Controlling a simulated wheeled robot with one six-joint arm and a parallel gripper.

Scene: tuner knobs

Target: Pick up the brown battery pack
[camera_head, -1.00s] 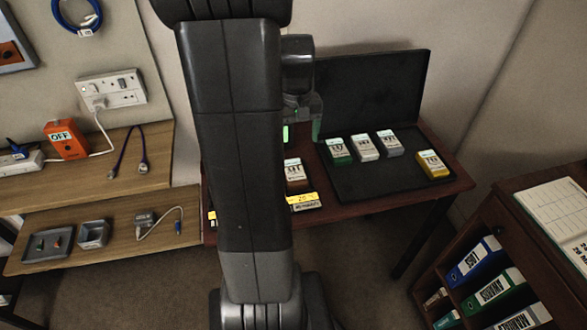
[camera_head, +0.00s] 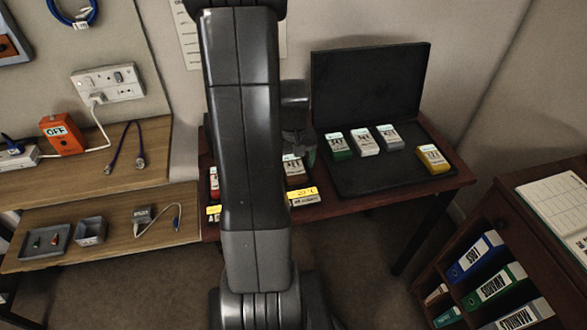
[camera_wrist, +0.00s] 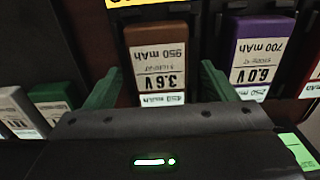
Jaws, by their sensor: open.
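The brown battery pack (camera_wrist: 157,60) stands in the middle of the wrist view, its white label reading 3.6 V and 950 mAh upside down. My gripper (camera_wrist: 160,78) is open, with one green finger on each side of the pack and a gap visible on both sides. In the head view the pack (camera_head: 297,178) shows just right of my arm, partly covered. My gripper (camera_head: 299,148) is there directly behind and above it, mostly dark and hard to make out.
A purple pack (camera_wrist: 262,45) stands right of the brown one in the wrist view. An open black case (camera_head: 370,185) holds green, white, grey and yellow packs. Yellow price tags (camera_head: 303,193) line the table's front edge. My arm hides part of the table.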

